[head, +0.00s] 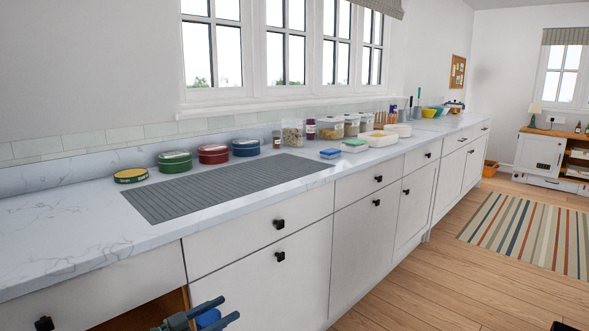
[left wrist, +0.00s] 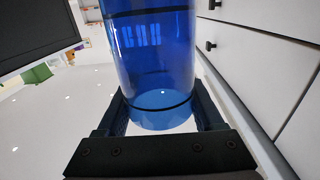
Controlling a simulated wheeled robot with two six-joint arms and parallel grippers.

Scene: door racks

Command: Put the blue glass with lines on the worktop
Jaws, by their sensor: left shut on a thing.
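The blue glass with lines (left wrist: 152,60) is clear blue with dark bands around it. It fills the middle of the left wrist view, between the fingers of my left gripper (left wrist: 160,112), which is shut on it. In the head view my left gripper (head: 228,308) is at the bottom edge, in front of the cabinets and below the worktop's front edge. Only a small blue bit of the glass (head: 208,318) shows there. The white marbled worktop (head: 75,225) runs along the wall. A small dark piece at the bottom right may be my right gripper (head: 565,326); its jaws cannot be made out.
A grey ribbed mat (head: 220,188) lies on the worktop. Behind it stand green (head: 175,162), red (head: 213,154) and blue tins (head: 246,148), with jars and boxes to the right. The worktop's front left is bare. An opening (head: 145,312) shows below it.

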